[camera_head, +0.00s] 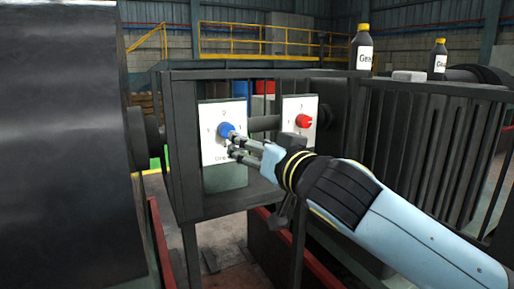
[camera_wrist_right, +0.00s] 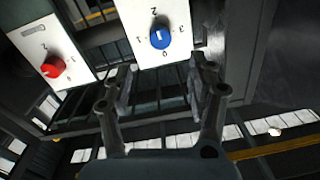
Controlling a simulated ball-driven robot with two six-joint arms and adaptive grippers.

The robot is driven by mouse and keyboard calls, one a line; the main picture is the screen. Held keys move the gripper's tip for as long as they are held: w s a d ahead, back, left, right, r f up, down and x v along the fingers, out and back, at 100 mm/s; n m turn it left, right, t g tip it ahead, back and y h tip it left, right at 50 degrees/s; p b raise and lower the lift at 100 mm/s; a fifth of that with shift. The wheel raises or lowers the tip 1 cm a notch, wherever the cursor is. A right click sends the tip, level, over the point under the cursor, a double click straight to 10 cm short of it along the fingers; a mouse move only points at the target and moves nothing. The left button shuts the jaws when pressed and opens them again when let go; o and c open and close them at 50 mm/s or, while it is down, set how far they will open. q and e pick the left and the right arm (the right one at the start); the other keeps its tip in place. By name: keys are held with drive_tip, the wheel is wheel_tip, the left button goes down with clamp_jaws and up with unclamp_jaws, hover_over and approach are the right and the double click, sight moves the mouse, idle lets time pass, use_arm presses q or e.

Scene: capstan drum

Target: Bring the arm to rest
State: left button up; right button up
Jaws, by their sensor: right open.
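My right gripper (camera_head: 236,148) reaches in from the right in the head view, its fingertips close to the blue knob (camera_head: 226,130) on a white numbered panel (camera_head: 209,118). In the right wrist view the gripper (camera_wrist_right: 163,75) has its fingers spread apart with nothing between them. The blue knob (camera_wrist_right: 160,36) stands beyond the fingertips, apart from them, with its white mark near upright. A red knob (camera_head: 303,121) sits on a second white panel to the right; it also shows in the wrist view (camera_wrist_right: 53,67). My left gripper is not in view.
A big dark drum (camera_head: 60,150) fills the left side. A dark metal frame (camera_head: 185,190) surrounds the panels. A slatted guard (camera_head: 430,140) is at right, with two dark bottles, one being the nearer bottle (camera_head: 361,50), above it. Yellow railings (camera_head: 260,42) stand far behind.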

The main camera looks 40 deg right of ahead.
drive_tip(key=shift+s+a, duration=0.1)
drive_tip(key=shift+s, duration=0.55)
drive_tip(key=s+d+f+g, duration=0.1)
drive_tip(key=s+f+g, duration=0.15)
drive_tip(key=f, duration=1.05)
drive_tip(key=s+d+f+g, duration=0.1)
drive_tip(key=s+f+g, duration=0.15)
drive_tip(key=f, duration=1.05)
drive_tip(key=s+d+f+g, duration=0.1)
drive_tip(key=s+f+g, duration=0.15)
drive_tip(key=f, duration=1.05)
drive_tip(key=s+a+f+n+g+y, duration=0.15)
drive_tip(key=s+f+g, duration=0.35)
drive_tip(key=s+f, duration=1)
drive_tip(key=s+a+f+n+g, duration=0.1)
drive_tip(key=s+f, duration=0.2)
drive_tip(key=s, duration=0.4)
drive_tip(key=s+a+f+n+g, duration=0.1)
drive_tip(key=s+a+f+g, duration=0.1)
drive_tip(key=s+f, duration=0.2)
drive_tip(key=s+a+f+n+g+y, duration=0.1)
drive_tip(key=s+f, duration=0.2)
drive_tip(key=s, duration=0.7)
drive_tip(key=shift+a+f+b, duration=0.2)
drive_tip(key=shift+f+b, duration=0.05)
drive_tip(key=shift+b, duration=0.2)
